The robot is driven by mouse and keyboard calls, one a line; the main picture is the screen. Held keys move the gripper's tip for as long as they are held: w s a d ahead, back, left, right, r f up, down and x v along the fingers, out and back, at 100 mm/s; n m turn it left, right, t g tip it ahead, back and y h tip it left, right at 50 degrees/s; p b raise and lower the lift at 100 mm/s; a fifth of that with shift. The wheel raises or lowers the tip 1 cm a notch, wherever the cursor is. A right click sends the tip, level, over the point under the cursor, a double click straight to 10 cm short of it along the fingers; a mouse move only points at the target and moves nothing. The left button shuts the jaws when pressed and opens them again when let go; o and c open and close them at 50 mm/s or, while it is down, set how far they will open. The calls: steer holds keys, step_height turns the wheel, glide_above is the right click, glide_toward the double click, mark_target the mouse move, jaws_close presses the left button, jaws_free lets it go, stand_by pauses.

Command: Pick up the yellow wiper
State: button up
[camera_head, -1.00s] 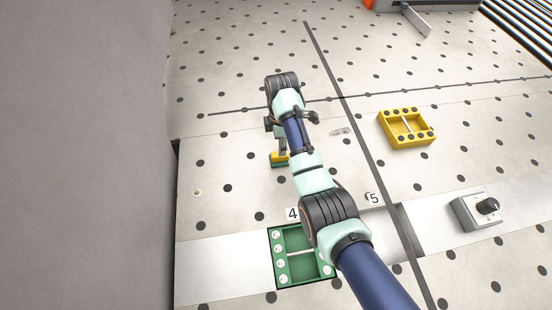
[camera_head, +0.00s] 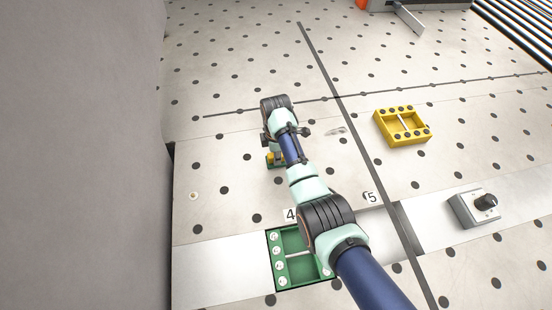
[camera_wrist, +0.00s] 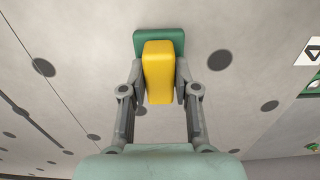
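The wiper has a yellow block (camera_wrist: 158,70) on a green base (camera_wrist: 182,44), seen in the wrist view straight ahead of my gripper. In the head view its yellow part (camera_head: 270,157) shows small and partly hidden below the end of my arm. My gripper (camera_wrist: 160,85) has one finger on each side of the yellow block. The fingertips are very close to its sides; I cannot tell whether they press on it. The wiper's base appears to rest on the perforated surface.
A green tray (camera_head: 272,265) lies near the front by label 4 (camera_head: 289,215), partly behind my arm. A yellow tray (camera_head: 385,127) lies to the right. A grey box with a black knob (camera_head: 465,210) is at the front right. A grey wall (camera_head: 80,150) fills the left side.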

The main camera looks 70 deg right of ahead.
jaws_close()
step_height(320, 180, up, 20)
steer(key=p, duration=0.9)
